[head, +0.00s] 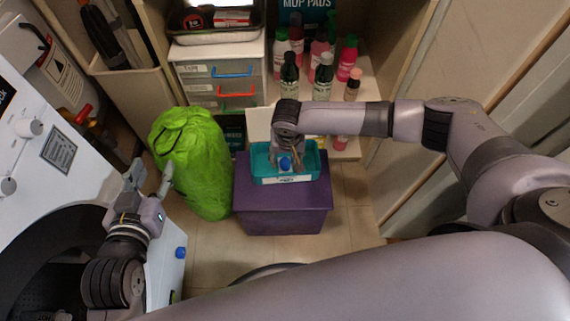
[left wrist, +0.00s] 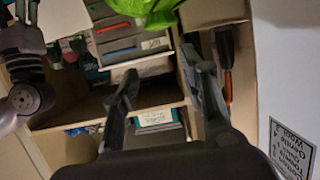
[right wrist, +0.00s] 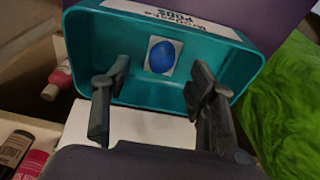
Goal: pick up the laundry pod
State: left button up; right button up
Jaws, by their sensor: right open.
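The laundry pod (head: 285,163) is a small blue and white piece in a teal tray (head: 262,165) on a purple box (head: 283,217). In the right wrist view the pod (right wrist: 162,56) lies on the tray's floor. My right gripper (head: 287,155) reaches down into the tray from above. Its open fingers (right wrist: 155,100) stand apart on either side of the pod's line, with nothing between them; contact with the pod cannot be told. My left gripper (head: 147,188) is open and empty beside the green bag, well left of the tray; its fingers (left wrist: 163,95) are spread.
A green bag (head: 190,155) stands left of the purple box. Several bottles (head: 323,80) and a drawer unit (head: 219,75) fill the shelf behind. A white washer (head: 60,140) is at the left. Some floor (head: 355,205) is clear right of the box.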

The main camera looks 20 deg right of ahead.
aim_at(285, 165)
jog(key=f+b, duration=0.1)
jog(key=f, duration=0.1)
jog(key=shift+w+a+f+b, duration=0.1)
jog(key=shift+w+f+b, duration=0.2)
jog(key=shift+w+b, duration=0.1)
notch_tip(285, 165, down, 2)
jog(key=shift+w+f+b, duration=0.1)
jog(key=shift+w+b, duration=0.05)
jog(key=shift+b, duration=0.35)
pick_arm(q)
notch_tip(285, 165, up, 13)
jog(key=d+t+h, duration=0.2)
jog(key=t, duration=0.5)
jog(key=shift+w+f+t+h, duration=0.15)
jog(key=shift+w+t+h, duration=0.15)
jog(key=shift+w+h, duration=0.1)
pick_arm(e)
jog(key=shift+c, duration=0.6)
jog(key=c, duration=0.9)
pick_arm(q)
jog(key=shift+f, duration=0.1)
